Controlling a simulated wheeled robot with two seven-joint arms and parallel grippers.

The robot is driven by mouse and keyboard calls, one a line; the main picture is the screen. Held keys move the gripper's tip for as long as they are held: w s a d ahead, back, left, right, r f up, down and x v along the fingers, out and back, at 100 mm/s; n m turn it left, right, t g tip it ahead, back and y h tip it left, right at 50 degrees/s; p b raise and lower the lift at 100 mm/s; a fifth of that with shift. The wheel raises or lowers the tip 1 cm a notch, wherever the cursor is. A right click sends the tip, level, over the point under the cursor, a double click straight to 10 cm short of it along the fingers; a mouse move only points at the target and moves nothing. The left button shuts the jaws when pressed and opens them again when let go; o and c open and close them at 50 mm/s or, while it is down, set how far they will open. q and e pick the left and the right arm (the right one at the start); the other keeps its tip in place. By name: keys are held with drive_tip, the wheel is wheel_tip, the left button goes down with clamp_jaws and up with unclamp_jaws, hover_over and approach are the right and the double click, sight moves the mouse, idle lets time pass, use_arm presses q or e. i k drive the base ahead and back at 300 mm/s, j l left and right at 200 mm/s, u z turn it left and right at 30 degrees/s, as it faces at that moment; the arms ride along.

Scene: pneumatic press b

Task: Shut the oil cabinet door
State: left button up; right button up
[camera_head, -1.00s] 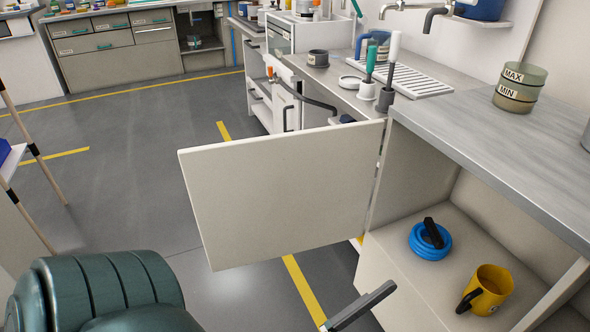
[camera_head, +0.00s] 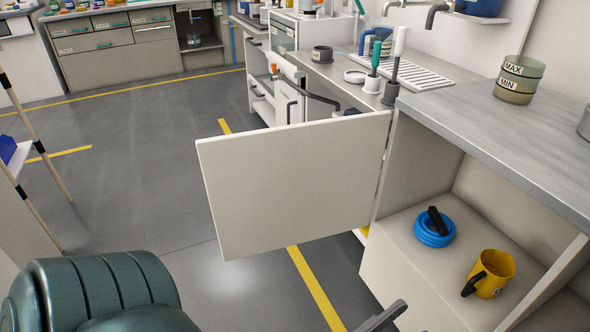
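The cabinet door (camera_head: 295,185) is a flat cream panel. It stands wide open, swung out to the left from its hinge edge near the cabinet's left wall. The open cabinet (camera_head: 408,262) shows a blue coiled hose (camera_head: 433,229) with a black piece on it and a yellow jug (camera_head: 492,275) with a black handle. One of my grippers (camera_head: 384,318) shows only as dark grey fingers at the bottom edge, below the cabinet's front and apart from the door. Which arm it belongs to and its opening are unclear. My other gripper is out of view.
A grey worktop (camera_head: 500,130) runs above the cabinet, with a MAX/MIN container (camera_head: 519,80) on it. A dark green rounded object (camera_head: 95,290) fills the lower left. Open grey floor (camera_head: 150,170) lies left of the door.

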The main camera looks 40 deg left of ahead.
sight(270, 189)
drive_tip(key=k, duration=0.5)
drive_tip(key=z, duration=1.15)
drive_tip(key=k+j, duration=0.2)
drive_tip(key=j, duration=0.25)
drive_tip(key=k+j, duration=0.15)
drive_tip(key=j, duration=0.3)
drive_tip(key=k+j, duration=0.2)
drive_tip(key=j, duration=0.25)
drive_tip(key=k+j, duration=0.15)
drive_tip(key=j, duration=0.3)
drive_tip(key=k+j, duration=0.2)
drive_tip(key=j, duration=0.25)
drive_tip(key=k+j, duration=0.15)
drive_tip(key=j, duration=0.3)
drive_tip(key=k+j, duration=0.2)
drive_tip(key=j, duration=0.25)
drive_tip(key=k+j, duration=0.15)
drive_tip(key=j, duration=0.3)
